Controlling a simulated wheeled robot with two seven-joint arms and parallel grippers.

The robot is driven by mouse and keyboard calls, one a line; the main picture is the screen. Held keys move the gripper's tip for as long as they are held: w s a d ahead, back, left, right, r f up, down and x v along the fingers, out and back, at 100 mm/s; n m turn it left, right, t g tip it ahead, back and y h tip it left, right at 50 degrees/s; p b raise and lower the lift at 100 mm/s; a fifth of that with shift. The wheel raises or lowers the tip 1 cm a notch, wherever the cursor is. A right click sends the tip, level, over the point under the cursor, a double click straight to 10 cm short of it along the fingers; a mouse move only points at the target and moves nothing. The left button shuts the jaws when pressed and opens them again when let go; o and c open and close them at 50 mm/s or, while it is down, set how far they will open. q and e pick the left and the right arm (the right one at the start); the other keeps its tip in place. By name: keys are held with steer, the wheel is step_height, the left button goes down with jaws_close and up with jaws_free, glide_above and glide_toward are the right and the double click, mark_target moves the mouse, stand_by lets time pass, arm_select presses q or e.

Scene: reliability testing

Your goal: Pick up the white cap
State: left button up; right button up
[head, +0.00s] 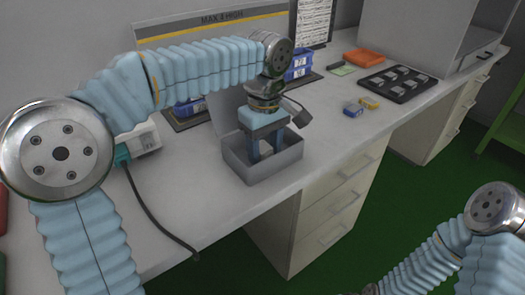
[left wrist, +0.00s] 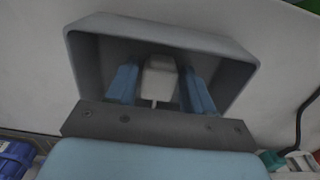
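The white cap (left wrist: 160,78) shows in the left wrist view as a small whitish block inside a grey open box (left wrist: 215,38). In the head view the box (head: 265,172) stands on the bench and its walls hide the cap. My left gripper (head: 267,152) points down into the box. In the left wrist view its two blue fingers (left wrist: 160,85) stand apart, one on each side of the cap, with what looks like a narrow gap. My right arm is at the lower right of the head view; its fingers do not show.
Behind the box are blue bins (head: 299,66). To the right lie a blue block (head: 352,110), a yellow block (head: 369,103), a black tray (head: 397,84) and an orange box (head: 364,57). A black cable (head: 155,215) runs left of the box. The bench front is clear.

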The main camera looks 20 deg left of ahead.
mark_target(266, 149)
arm_select(q)
steer(key=c, duration=0.8)
steer(key=shift+r, duration=0.15)
steer(key=shift+r, duration=0.25)
step_height(266, 149, up, 3)
steer(key=shift+s+d+f, duration=0.1)
steer(key=shift+d, duration=0.05)
steer(key=s+r, duration=0.1)
steer(key=r, duration=0.1)
steer(key=s+d+r, duration=0.2)
steer(key=s+r, duration=0.1)
steer(key=shift+s+d+r+p, duration=0.1)
steer(key=shift+r+p, duration=0.25)
steer(key=s+d+r, duration=0.1)
steer(key=s, duration=0.1)
steer(key=s+d+r, duration=0.1)
steer(key=s+d, duration=0.1)
steer(key=s, duration=0.1)
steer(key=s+d+r, duration=0.1)
steer(key=s, duration=0.2)
steer(key=shift+d+r, duration=0.2)
steer(key=shift+r, duration=0.2)
